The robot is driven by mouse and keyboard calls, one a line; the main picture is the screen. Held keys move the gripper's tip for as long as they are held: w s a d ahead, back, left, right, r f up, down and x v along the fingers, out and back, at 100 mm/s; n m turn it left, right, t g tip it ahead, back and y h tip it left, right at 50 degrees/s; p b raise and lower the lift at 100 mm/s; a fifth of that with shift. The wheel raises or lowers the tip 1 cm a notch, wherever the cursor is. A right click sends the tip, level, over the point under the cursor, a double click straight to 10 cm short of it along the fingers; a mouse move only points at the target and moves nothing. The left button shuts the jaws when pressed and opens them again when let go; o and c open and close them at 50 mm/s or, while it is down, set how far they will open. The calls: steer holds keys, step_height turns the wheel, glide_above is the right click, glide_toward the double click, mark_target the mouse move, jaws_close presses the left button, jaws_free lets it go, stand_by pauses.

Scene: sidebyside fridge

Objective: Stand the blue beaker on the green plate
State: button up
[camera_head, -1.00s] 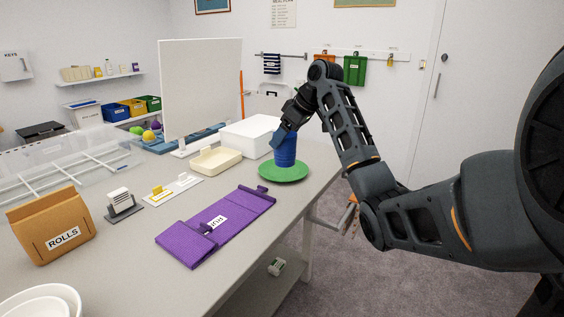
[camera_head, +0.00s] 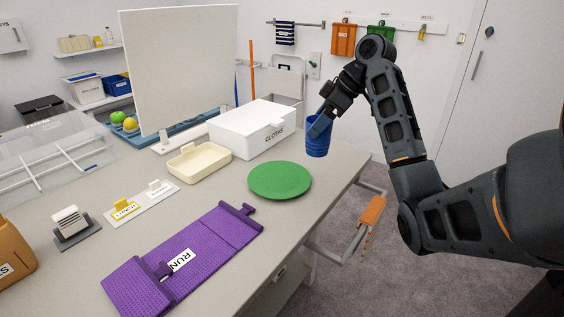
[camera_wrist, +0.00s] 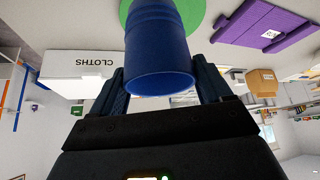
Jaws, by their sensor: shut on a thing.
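The blue beaker (camera_head: 317,144) is held in my gripper (camera_head: 319,127), clear of the green plate (camera_head: 279,180). It appears beyond and to the right of the plate, near the table's right edge, slightly tilted. The plate lies flat and empty on the table. In the wrist view the beaker (camera_wrist: 158,50) sits between the two fingers, one on each side, with its open rim toward the camera. Part of the plate (camera_wrist: 195,12) shows behind it; the beaker hides the rest.
A white CLOTHS box (camera_head: 252,130) stands behind the plate, left of the beaker. A cream tray (camera_head: 200,163) is farther left. A purple RUN mat (camera_head: 185,258) lies in front. Bare grey tabletop surrounds the plate; the table's right edge is close.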

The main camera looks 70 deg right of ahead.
steer(key=shift+w+a+r+p+x, duration=0.15)
steer(key=shift+w+a+r+x, duration=0.15)
steer(key=shift+x, duration=2.1)
steer(key=shift+w+a+r+p+x, duration=0.25)
steer(key=shift+w+x, duration=0.2)
steer(key=shift+x, duration=1.9)
steer(key=shift+w+a+r+p+x, duration=0.15)
steer(key=shift+w+r+x, duration=0.15)
steer(key=shift+x, duration=2.1)
steer(key=shift+f, duration=0.2)
steer(key=o, duration=1.3)
steer(key=shift+r, duration=0.1)
steer(key=b+v, duration=0.1)
steer(key=v, duration=1.1)
steer(key=shift+w+r, duration=0.1)
steer(key=shift+r, duration=0.05)
